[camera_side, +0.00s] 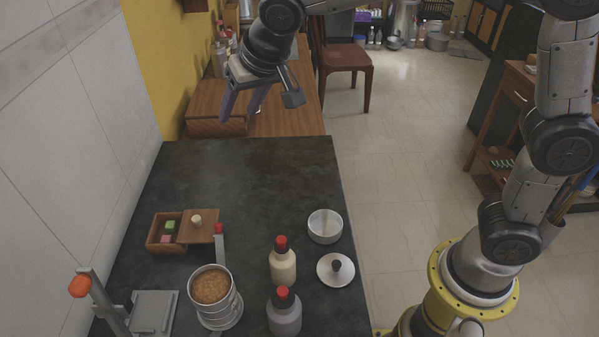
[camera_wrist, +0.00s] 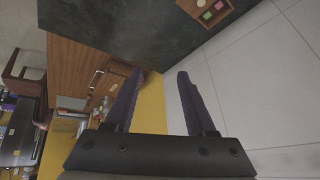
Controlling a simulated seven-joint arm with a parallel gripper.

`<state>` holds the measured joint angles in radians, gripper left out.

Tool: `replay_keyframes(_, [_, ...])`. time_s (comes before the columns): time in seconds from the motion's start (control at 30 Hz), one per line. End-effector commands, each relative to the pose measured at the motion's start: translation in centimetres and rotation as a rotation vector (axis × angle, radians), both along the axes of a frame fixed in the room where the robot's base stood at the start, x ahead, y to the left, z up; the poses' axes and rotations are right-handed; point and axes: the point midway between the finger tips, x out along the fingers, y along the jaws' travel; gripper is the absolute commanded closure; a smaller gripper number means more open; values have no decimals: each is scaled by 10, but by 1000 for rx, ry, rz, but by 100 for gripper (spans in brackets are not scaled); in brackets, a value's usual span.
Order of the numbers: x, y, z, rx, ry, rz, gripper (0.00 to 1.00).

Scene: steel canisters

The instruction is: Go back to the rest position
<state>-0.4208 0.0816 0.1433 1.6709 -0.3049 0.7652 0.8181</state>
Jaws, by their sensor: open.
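My gripper (camera_side: 241,117) is open and empty, raised above the far end of the dark worktop in the side view. In the wrist view my gripper (camera_wrist: 158,75) shows two dark fingers spread apart with nothing between them. The steel canister (camera_side: 211,289) stands on the near part of the dark worktop (camera_side: 265,175), open at the top with orange-brown contents. It has an upright strip with a red end beside its rim. My gripper is well away from it. The canister is not seen in the wrist view.
A wooden box (camera_side: 166,232) holds small green and pink pieces, with its lid (camera_side: 201,225) beside it. The worktop's far half is clear.

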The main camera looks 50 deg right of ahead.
Motion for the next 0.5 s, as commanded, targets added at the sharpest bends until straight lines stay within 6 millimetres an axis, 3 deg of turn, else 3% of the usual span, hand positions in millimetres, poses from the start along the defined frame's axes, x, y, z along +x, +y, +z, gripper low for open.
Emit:
replay_keyframes(0.03, [-14, -26, 19, 14, -23, -35, 44])
replay_keyframes(0.2, [-76, -93, 51, 27, -65, -94, 44])
replay_keyframes(0.37, [-146, -137, 55, 14, -85, -109, 44])
replay_keyframes(0.5, [-206, -157, 38, -12, -82, -85, 44])
